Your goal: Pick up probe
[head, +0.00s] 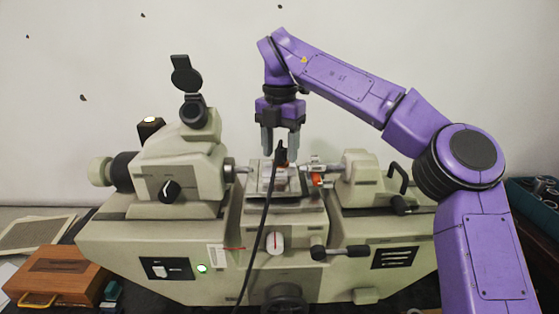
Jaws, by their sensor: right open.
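The probe (281,154) appears to be the small black upright piece over the middle stage of the bench machine. A black cable (262,225) runs from it down the machine's front. My right gripper (280,148) points straight down at the probe, with its two grey fingers apart. The black piece shows between the fingertips. I cannot tell whether either finger touches it. The lower end of the probe is hard to make out against the stage (288,205). My left gripper is not in view.
The beige machine (115,245) fills the middle, with an eyepiece head (185,160) on the left and a tailstock (360,182) on the right. A small orange part (317,180) is close right of the probe. A wooden box (58,277) lies at the lower left.

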